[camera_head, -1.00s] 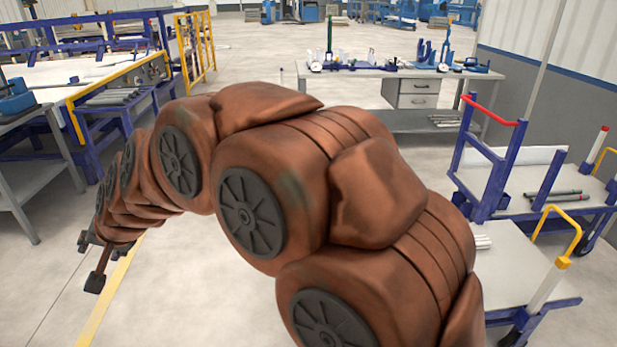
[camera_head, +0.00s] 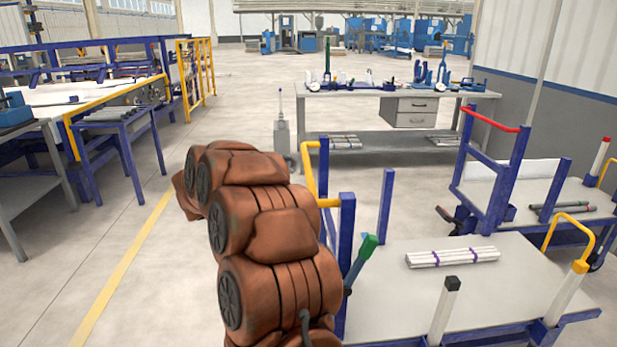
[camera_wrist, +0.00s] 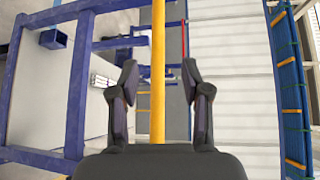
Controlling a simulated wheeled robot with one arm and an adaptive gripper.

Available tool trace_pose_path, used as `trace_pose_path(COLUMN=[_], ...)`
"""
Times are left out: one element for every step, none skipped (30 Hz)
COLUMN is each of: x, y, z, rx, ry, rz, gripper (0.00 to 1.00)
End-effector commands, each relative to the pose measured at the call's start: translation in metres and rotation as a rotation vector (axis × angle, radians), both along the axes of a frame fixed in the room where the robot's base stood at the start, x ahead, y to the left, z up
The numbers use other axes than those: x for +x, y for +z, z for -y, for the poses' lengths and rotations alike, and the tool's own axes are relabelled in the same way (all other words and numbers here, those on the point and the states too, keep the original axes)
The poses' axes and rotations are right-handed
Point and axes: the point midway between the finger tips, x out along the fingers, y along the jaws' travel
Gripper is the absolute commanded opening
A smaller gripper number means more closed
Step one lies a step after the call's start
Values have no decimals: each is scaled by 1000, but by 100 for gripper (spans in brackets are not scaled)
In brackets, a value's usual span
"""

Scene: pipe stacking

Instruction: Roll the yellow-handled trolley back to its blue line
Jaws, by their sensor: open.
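The yellow-handled trolley stands at the right of the head view. Its yellow handle (camera_head: 310,178) is on blue posts at the left end of its grey deck (camera_head: 400,305). A bundle of white pipes (camera_head: 452,257) with purple straps lies on the deck. In the wrist view my gripper (camera_wrist: 160,78) is open, with the yellow handle bar (camera_wrist: 158,105) running between its two fingers; contact cannot be told. My arm hides the gripper in the head view. I see no blue line on the floor.
A red-handled trolley (camera_head: 491,130) stands behind and to the right, close to this one. A grey workbench (camera_head: 350,94) is at the back. Blue-framed tables (camera_head: 110,120) stand at left. Open floor with a yellow line (camera_head: 125,262) lies left of my arm.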

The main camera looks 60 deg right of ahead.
Motion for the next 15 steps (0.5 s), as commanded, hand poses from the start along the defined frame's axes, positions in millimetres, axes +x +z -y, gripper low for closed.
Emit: trace_pose_path(x=[-10, -15, -20, -23, -25, -26, -27, -27, -28, -29, -29, -29, -30, -30, -30], y=[-7, -8, -10, -11, -12, -12, -13, -13, -13, -14, -14, -16, -16, -17, -17], z=[5, 7, 9, 11, 12, 14, 16, 18, 22, 25, 29, 34, 38, 42, 47], rx=[-4, -6, -8, -8, -9, -10, -9, -10, -10, -10, -9, -8, -7, -7, -9], ry=[-44, -65, -85, -95, -103, -109, -111, -112, -113, -114, -113, -112, -111, -110, -110], rz=[6, 8, 10, 11, 11, 12, 12, 12, 12, 10, 11, 10, 10, 10, 10], gripper=[48, 48, 48, 48, 48, 48, 48, 48, 48, 48, 48, 48, 48, 48, 48])
